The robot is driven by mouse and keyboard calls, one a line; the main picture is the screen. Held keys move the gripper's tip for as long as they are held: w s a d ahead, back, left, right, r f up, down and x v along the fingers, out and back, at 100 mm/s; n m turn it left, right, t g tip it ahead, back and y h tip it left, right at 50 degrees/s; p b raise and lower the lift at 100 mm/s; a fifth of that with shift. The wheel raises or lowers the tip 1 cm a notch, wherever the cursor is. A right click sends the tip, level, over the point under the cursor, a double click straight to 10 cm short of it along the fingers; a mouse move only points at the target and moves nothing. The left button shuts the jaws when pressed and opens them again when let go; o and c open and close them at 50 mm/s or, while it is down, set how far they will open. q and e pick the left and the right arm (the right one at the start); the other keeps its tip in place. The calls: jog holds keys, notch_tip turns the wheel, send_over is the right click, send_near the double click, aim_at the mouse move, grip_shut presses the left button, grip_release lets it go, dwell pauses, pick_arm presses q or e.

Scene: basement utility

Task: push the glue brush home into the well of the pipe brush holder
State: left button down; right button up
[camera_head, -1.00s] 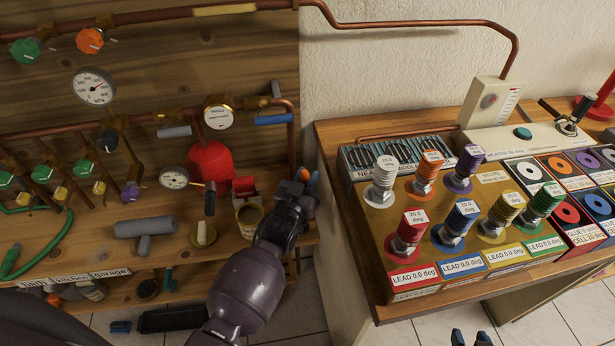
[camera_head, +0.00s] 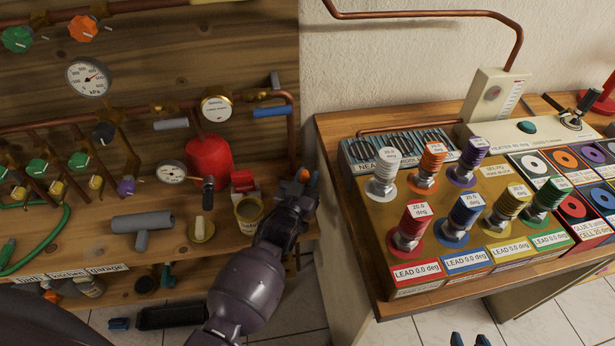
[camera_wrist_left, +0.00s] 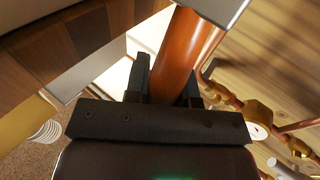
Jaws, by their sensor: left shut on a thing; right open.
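My left gripper (camera_head: 303,178) is at the right end of the workbench, beside the vertical copper pipe. In the left wrist view its dark fingers (camera_wrist_left: 176,88) are shut on an orange-brown round handle, which I take to be the glue brush (camera_wrist_left: 175,55). A bit of orange shows at the fingertips in the head view. The handle's far end meets a pale grey block (camera_wrist_left: 222,8); I cannot tell whether this is part of the brush or the holder. I cannot make out the holder's well. My right gripper (camera_head: 470,339) shows only two fingertips, apart and empty, at the bottom edge.
An open yellow tin (camera_head: 248,226), a red bottle (camera_head: 208,160) and a grey pipe tee (camera_head: 140,226) are on the bench near my left arm. Copper pipes and gauges line the board behind. A console (camera_head: 385,225) with coloured knobs stands right, across a gap.

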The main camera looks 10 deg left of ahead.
pick_arm(q)
jog(key=shift+f+b, duration=0.55)
jog(key=shift+f, duration=0.35)
jog(key=c, duration=0.9)
grip_release()
jog(key=shift+v, duration=5.45)
jog(key=s+a+f+g+y, duration=0.1)
jog(key=s+a+f+g, duration=0.1)
jog(key=s+a, duration=0.2)
jog(key=s+a+f+g+y, duration=0.1)
jog(key=s+a+f+g, duration=0.2)
jog(key=s+a, duration=0.2)
jog(key=s+a+f+n+g+y, duration=0.1)
jog(key=s+a+f+g+y, duration=0.1)
jog(key=s+a, duration=0.3)
jog(key=shift+s+f+g, duration=0.15)
jog(key=shift+s+f, duration=0.05)
jog(key=shift+s, duration=0.65)
jog(key=shift+s+f+g, duration=0.15)
jog(key=shift+s+f, duration=0.05)
jog(key=shift+s, duration=0.7)
